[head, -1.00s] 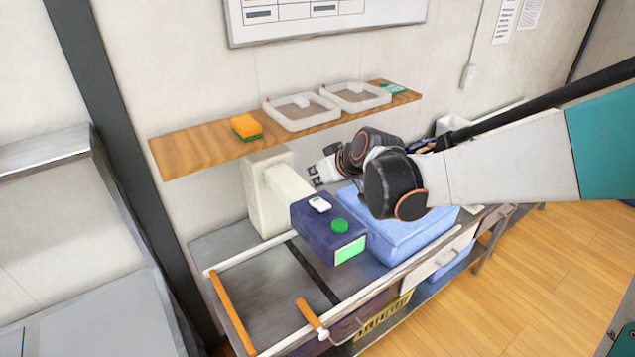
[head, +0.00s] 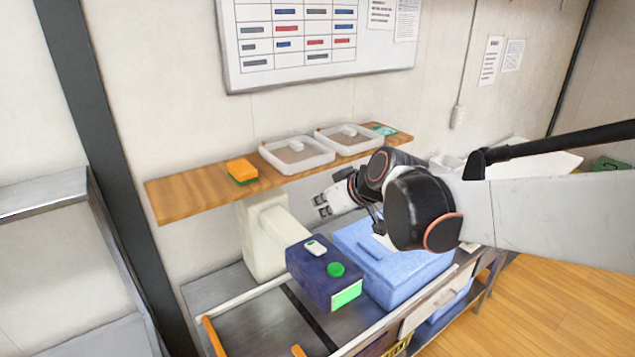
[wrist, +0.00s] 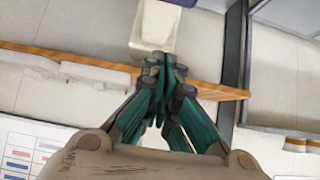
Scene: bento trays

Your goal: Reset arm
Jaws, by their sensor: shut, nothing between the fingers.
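My gripper (head: 322,205) is shut and empty in the head view. It hangs in the air in front of the wooden shelf, above the dark blue box. My arm reaches in from the right. In the wrist view my gripper (wrist: 170,68) shows its fingers together with nothing between them. The left bento tray (head: 302,171) and the right bento tray (head: 360,151) sit on the shelf, each with a small white item in it. My gripper is apart from both trays.
An orange and green block (head: 242,171) lies on the wooden shelf (head: 190,195). Below are a cream machine (head: 262,245), a dark blue box (head: 322,283) with a green button, and a blue bin (head: 400,278). A whiteboard (head: 232,60) hangs above the shelf.

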